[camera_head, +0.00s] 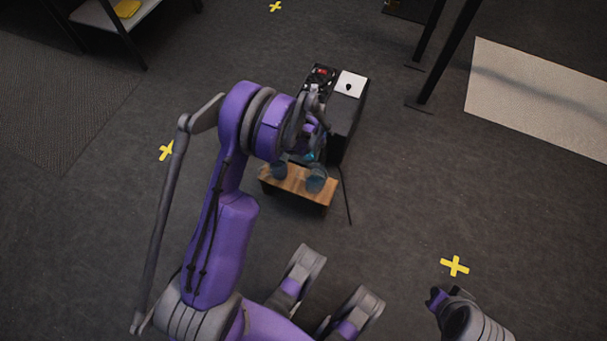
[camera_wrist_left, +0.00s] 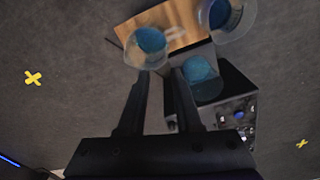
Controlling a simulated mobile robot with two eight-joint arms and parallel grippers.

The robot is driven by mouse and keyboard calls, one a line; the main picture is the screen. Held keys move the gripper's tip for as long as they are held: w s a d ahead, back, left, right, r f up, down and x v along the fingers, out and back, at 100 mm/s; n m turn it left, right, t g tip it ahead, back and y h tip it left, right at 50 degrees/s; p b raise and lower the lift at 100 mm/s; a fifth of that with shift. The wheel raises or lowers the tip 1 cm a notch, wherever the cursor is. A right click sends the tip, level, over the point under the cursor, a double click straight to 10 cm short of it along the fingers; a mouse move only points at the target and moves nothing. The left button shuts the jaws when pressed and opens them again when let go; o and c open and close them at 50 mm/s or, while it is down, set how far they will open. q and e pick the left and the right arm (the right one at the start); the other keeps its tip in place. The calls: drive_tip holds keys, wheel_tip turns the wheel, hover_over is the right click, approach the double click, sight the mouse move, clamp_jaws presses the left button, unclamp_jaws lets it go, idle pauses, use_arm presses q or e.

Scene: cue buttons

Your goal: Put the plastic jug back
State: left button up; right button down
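Three clear plastic jugs with blue contents show in the left wrist view: one jug (camera_wrist_left: 150,42) just beyond my fingertips, one jug (camera_wrist_left: 224,16) at the top right, and one jug (camera_wrist_left: 203,80) beside the right-hand finger, against the black unit. In the head view, two jugs (camera_head: 279,170) (camera_head: 316,181) are at the wooden board (camera_head: 291,187). My left gripper (camera_wrist_left: 162,72) has its fingers apart, with no object visible between them. In the head view my left wrist partly hides the jugs. My right gripper (camera_head: 440,298) is at the lower right, its fingers unclear.
A black unit (camera_head: 346,127) with a white panel and red detail stands behind the wooden board. A dark cable (camera_head: 346,195) runs down beside it. Yellow crosses (camera_head: 454,266) mark the floor. A shelf (camera_head: 112,14) is at top left, and open floor lies to the right.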

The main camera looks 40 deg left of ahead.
use_arm(q)
drive_tip(key=s+d+r+t, duration=0.1)
drive_tip(key=s+d+r, duration=0.3)
drive_tip(key=r, duration=0.5)
drive_tip(key=s+d+r+t, duration=0.1)
drive_tip(key=s+d+r, duration=0.2)
drive_tip(key=r, duration=0.5)
drive_tip(key=s+d+r+t, duration=0.1)
drive_tip(key=s+d+r, duration=0.2)
drive_tip(key=s, duration=0.5)
drive_tip(key=s+d+r+t, duration=0.1)
drive_tip(key=s+d+r, duration=0.2)
drive_tip(key=s, duration=0.4)
drive_tip(key=shift+s+r+n, duration=0.2)
drive_tip(key=shift+s+n, duration=0.15)
drive_tip(key=shift+n, duration=0.05)
drive_tip(key=shift+a, duration=0.1)
